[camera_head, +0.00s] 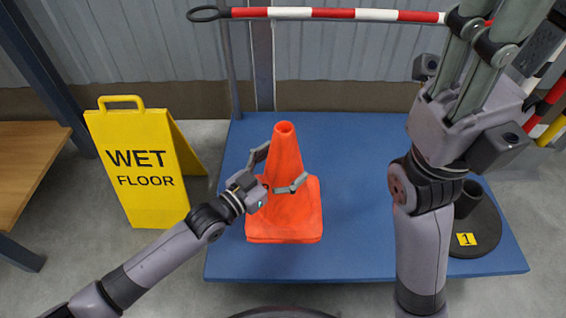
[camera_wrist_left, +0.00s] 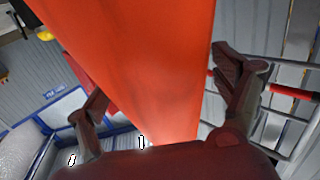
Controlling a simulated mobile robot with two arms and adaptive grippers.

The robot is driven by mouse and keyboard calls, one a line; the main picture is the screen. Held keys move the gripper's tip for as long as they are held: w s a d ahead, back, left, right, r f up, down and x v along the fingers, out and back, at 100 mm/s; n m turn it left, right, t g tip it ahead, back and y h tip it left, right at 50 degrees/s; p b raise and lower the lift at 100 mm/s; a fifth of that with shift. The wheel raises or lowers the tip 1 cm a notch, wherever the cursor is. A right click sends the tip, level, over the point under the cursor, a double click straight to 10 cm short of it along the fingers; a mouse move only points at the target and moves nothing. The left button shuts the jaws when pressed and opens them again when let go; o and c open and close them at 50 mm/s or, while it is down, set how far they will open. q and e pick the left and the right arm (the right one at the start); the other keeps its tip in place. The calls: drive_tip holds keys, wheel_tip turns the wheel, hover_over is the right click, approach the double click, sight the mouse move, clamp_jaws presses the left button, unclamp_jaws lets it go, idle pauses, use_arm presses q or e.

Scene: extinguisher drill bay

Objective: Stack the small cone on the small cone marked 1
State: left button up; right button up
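An orange cone (camera_head: 285,215) stands upright on the blue platform, left of its middle. My left gripper (camera_head: 285,164) is around the cone's upper body, one finger on its far left side and one across its front. In the left wrist view the cone (camera_wrist_left: 150,65) passes between the spread fingers; firm contact is not clear. A yellow tag marked 1 (camera_head: 466,239) sits on a round black base (camera_head: 483,232) at the platform's right; my right arm partly hides it, and no cone shows there. My right gripper (camera_head: 490,45) is raised close to the camera, its fingertips unclear.
A yellow wet floor sign (camera_head: 140,165) stands left of the blue platform (camera_head: 350,150). A wooden table (camera_head: 25,165) is at the far left. A red and white bar (camera_head: 340,14) runs along the back. The platform's middle is clear.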

use_arm(q)
drive_tip(key=shift+o, duration=0.9)
drive_tip(key=shift+f, duration=0.1)
drive_tip(key=shift+f, duration=0.1)
